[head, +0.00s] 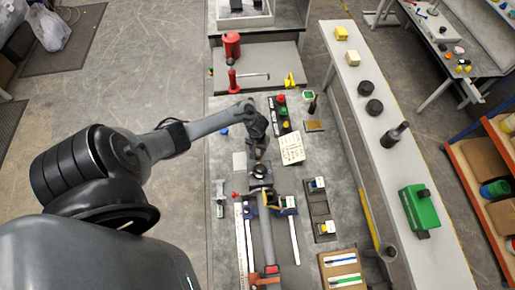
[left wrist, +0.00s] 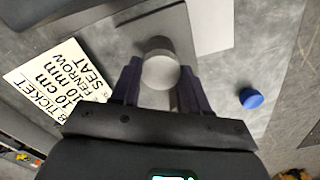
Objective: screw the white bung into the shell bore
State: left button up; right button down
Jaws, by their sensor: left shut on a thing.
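My left gripper (head: 258,153) is above the bench in the head view, pointing down. In the left wrist view its two dark fingers are closed on the sides of a pale round piece, which I take for the white bung (left wrist: 160,73). In the head view the bung is hidden by the gripper. A dark round part with a paler middle, likely the shell (head: 260,171), sits on the bench just in front of the gripper, nearer the bottom of the picture. Its bore is too small to make out. My right gripper is not in view.
A ticket card (head: 292,148) lies right of the gripper, a blue cap (head: 224,131) left of it. Red, green and yellow buttons (head: 282,112) stand behind. Long tools (head: 266,232) and a dark tray (head: 319,208) lie nearer. A raised pale shelf (head: 368,130) runs along the right.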

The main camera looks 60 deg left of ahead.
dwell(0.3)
pick_arm(q)
jog(key=shift+m, duration=0.5)
jog(key=m, duration=0.3)
jog(key=shift+m, duration=0.4)
jog(key=m, duration=0.4)
jog(key=shift+m, duration=0.3)
jog(key=m+b, duration=0.1)
jog(key=m, duration=0.2)
jog(key=shift+m, duration=0.8)
